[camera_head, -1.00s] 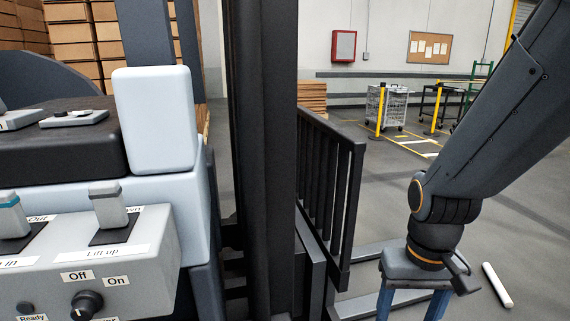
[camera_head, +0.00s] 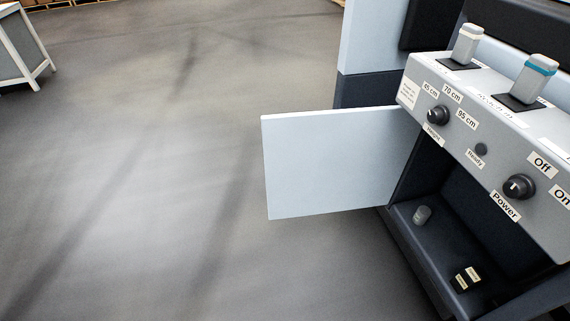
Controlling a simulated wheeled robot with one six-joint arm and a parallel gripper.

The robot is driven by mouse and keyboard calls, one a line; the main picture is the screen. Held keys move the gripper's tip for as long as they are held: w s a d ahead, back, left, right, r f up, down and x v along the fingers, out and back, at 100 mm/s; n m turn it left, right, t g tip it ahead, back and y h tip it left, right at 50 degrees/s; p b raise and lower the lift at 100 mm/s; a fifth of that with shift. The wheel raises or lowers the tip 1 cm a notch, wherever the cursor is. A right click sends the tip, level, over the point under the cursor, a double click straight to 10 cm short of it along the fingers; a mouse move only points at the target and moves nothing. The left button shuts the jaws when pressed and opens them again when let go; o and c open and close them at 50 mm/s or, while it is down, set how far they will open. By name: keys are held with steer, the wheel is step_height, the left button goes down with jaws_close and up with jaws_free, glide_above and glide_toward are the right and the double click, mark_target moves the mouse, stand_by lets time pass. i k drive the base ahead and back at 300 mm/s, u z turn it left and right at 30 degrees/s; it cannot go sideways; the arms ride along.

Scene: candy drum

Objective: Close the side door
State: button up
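The side door (camera_head: 335,165) is a flat light-grey panel right of the middle in the head view. It stands open, swung out to the left from the dark compartment (camera_head: 470,215) below the control panel. Its right edge meets the machine body just under the panel's left end. Inside the compartment are a small grey knob (camera_head: 422,215) and a small dark block with pale labels (camera_head: 465,279). My gripper and arm are not in this view.
The sloped control panel (camera_head: 480,140) carries levers and dials with labels such as Height, Ready and Power. Grey floor (camera_head: 150,180) lies clear left of the door. A white-framed table or stand (camera_head: 22,50) is at the far upper left.

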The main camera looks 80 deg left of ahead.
mark_target(317, 162)
steer(key=u, duration=3.7)
steer(key=i, duration=3.2)
steer(key=z, duration=3.7)
steer(key=i, duration=0.5)
steer(key=u, duration=0.05)
